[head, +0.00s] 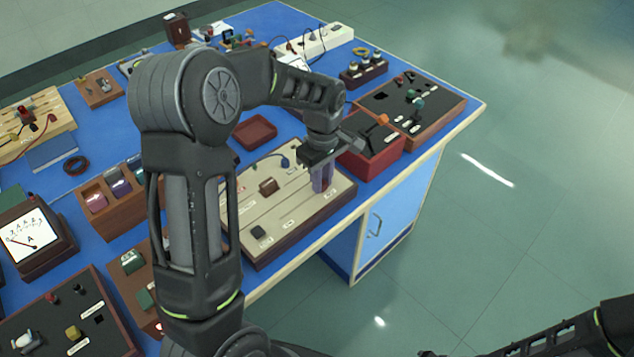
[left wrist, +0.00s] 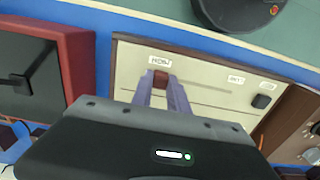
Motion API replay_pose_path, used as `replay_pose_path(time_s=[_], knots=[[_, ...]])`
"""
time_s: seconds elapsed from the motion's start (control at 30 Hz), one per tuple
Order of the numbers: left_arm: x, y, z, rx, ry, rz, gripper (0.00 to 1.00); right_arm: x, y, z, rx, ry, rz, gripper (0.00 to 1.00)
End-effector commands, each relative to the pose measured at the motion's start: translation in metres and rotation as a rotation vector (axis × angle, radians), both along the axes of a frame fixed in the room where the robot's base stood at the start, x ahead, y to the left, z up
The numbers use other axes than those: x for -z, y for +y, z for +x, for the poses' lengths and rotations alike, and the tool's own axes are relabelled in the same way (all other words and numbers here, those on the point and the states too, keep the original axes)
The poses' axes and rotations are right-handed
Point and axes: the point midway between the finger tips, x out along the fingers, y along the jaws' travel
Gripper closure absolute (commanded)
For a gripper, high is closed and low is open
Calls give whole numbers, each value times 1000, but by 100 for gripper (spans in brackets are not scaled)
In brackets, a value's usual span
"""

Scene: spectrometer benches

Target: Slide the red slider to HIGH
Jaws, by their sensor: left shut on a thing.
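The red slider (left wrist: 161,78) sits at one end of its slot on the cream panel (left wrist: 205,66), next to a small label (left wrist: 160,60) too small to read with certainty. My left gripper (left wrist: 161,84) is shut on the red slider, one finger on each side. In the head view, the left gripper (head: 322,185) points down at the right end of the panel (head: 285,218), and its fingers hide the slider there. Only part of my right arm shows at the bottom right; its gripper is out of the picture.
A brown knob (head: 268,187) and a dark knob (head: 259,232) stand on the same panel. A red box with an orange lever (head: 376,133) is close behind the gripper. An empty red tray (head: 255,132) lies behind the panel. The floor right of the bench is clear.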

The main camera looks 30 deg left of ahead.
Motion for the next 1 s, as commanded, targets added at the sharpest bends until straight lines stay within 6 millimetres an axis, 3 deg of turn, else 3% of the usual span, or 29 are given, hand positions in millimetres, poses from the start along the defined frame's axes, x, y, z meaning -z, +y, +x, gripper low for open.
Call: replay_pose_path(time_s=[0.13,0.17,0.4,0.77,1.0], knots=[[-3,-1,5,1,-17,-1,100,0,0,0,0,-1,0,100],[-3,-1,5,1,-17,-1,78,0,0,0,0,-1,0,100],[-2,-1,4,1,-15,0,59,0,0,0,0,-1,0,100],[-5,0,3,1,-9,0,58,1,0,0,0,-1,0,100],[-36,0,4,1,-15,1,58,5,0,1,0,-2,1,100]])
